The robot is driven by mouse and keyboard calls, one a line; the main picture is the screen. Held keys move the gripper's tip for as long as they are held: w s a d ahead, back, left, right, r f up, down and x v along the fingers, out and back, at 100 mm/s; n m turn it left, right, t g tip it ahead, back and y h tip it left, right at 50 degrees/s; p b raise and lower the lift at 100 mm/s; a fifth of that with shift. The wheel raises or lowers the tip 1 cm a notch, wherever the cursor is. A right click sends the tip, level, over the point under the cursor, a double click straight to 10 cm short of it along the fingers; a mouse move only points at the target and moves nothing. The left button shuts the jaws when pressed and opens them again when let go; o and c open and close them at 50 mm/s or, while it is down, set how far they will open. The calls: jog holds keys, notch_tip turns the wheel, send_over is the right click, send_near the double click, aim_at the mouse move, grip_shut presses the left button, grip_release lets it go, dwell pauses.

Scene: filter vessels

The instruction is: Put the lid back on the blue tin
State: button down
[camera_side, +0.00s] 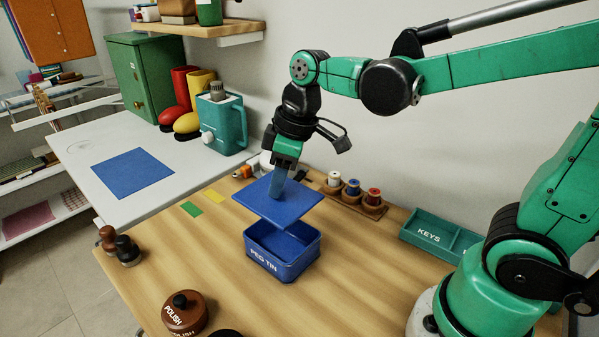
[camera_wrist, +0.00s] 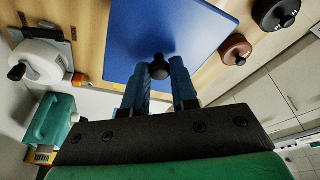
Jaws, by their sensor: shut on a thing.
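The blue tin (camera_side: 283,262), labelled PEG TIN, stands open on the wooden table in the side view. Its blue lid (camera_side: 305,205) is held level a little above the tin, apart from it and shifted slightly to its left and back. My gripper (camera_side: 277,190) points down and is shut on the lid's knob. In the wrist view the blue lid (camera_wrist: 180,35) fills the upper middle, and its black knob (camera_wrist: 159,68) is between the blue fingers of my gripper (camera_wrist: 160,85). The tin is hidden behind the lid in the wrist view.
A brown POLISH tin (camera_side: 184,312) stands at the front left. Thread spools in a wooden rack (camera_side: 350,200) and a green KEYS tray (camera_side: 440,238) lie to the right. A teal jug (camera_side: 222,122) stands behind on the white counter.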

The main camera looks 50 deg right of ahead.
jog(key=shift+s+f, duration=0.25)
jog(key=shift+f, duration=3.1)
jog(key=shift+f, duration=0.15)
jog(key=shift+c, duration=0.7)
grip_release()
jog(key=shift+r, duration=3.5)
